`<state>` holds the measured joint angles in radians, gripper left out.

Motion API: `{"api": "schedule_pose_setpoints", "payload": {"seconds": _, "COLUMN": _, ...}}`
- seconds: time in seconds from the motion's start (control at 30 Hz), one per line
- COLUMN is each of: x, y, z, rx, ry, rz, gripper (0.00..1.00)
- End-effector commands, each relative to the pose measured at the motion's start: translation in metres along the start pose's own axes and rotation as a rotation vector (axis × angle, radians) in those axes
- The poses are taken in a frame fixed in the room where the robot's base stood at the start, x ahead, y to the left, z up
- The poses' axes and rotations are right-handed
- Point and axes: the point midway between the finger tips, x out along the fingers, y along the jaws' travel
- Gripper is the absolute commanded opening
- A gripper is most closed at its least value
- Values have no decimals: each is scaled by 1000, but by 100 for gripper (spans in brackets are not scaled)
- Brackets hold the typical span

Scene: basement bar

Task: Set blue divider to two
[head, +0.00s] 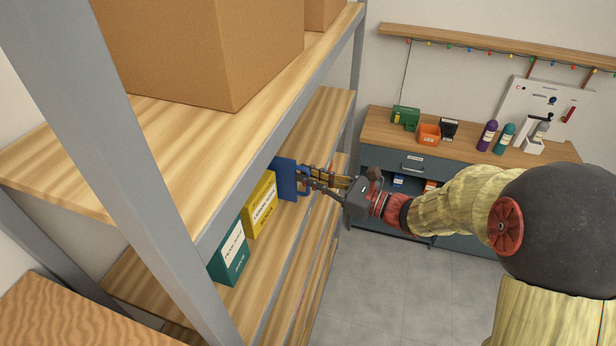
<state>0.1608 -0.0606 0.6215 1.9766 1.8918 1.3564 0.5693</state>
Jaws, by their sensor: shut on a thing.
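The blue divider (288,179) stands upright on a middle shelf board, to the right of a yellow labelled box. My gripper (306,179) reaches in from the right at the shelf's front edge. It is shut on the blue divider. The divider's far part is hidden behind the upper shelf board and the yellow box. I cannot see any number or mark for position two.
The yellow box (262,206) and a teal juice box (231,251) stand on the same board (286,236). A grey post (120,160) rises in front. Cardboard boxes (190,45) sit on the upper shelf. A workbench (385,123) stands behind, over clear floor.

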Motion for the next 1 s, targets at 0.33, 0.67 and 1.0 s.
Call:
{"api": "schedule_pose_setpoints", "payload": {"seconds": 0.33, "x": 0, "y": 0, "z": 0, "rx": 0, "ry": 0, "rz": 0, "gripper": 0}}
{"api": "schedule_pose_setpoints", "payload": {"seconds": 0.67, "x": 4, "y": -21, "z": -1, "rx": -2, "ry": 0, "rz": -1, "gripper": 0}}
{"api": "schedule_pose_setpoints", "payload": {"seconds": 1.0, "x": 21, "y": -108, "z": -1, "rx": -2, "ry": -1, "rz": -2, "gripper": 0}}
